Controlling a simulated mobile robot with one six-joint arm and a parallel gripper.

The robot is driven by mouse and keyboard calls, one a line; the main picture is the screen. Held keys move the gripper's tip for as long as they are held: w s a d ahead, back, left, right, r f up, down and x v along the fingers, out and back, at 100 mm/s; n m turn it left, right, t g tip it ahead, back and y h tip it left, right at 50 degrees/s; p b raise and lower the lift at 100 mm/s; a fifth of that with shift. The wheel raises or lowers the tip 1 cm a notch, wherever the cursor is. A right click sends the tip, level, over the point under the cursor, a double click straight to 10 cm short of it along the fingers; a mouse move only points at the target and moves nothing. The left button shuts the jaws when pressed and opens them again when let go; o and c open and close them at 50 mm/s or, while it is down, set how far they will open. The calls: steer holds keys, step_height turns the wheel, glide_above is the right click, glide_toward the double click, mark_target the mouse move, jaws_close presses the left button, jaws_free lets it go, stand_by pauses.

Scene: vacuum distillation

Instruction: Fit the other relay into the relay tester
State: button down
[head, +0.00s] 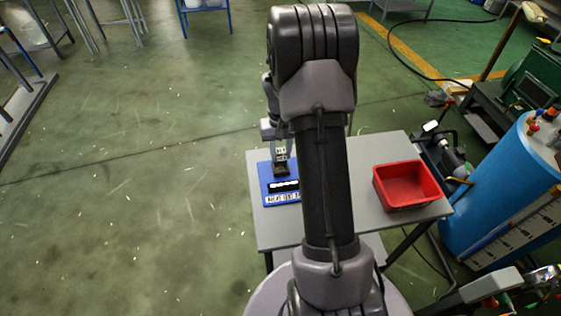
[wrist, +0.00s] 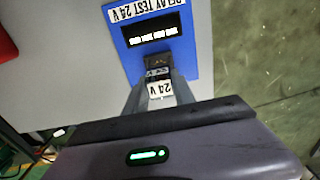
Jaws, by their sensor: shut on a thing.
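The relay tester (head: 267,186) is a blue panel lying on the grey table, with a lit display and a white "RELAY TEST 24 V" label. It also shows in the wrist view (wrist: 189,48). My gripper (wrist: 157,81) is shut on a relay (wrist: 160,90), a small dark block with a white "24 V" label. The relay is at the tester's dark socket area, at the end away from the label. I cannot tell whether it is seated or just above. In the head view my gripper (head: 279,154) is over the tester's far end.
A red bin (head: 402,187) stands on the right of the grey table (head: 345,155); its floor looks empty. A blue tank (head: 505,195) and machinery stand right of the table. The green floor left of the table is clear.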

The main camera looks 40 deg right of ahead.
mark_target(281, 160)
step_height(281, 160, down, 4)
steer(key=shift+r+b, duration=0.25)
steer(key=shift+b, duration=0.55)
steer(key=shift+f, duration=0.2)
steer(key=c, duration=1.1)
jaws_free()
steer(key=shift+o, duration=0.2)
steer(key=shift+r, duration=0.1)
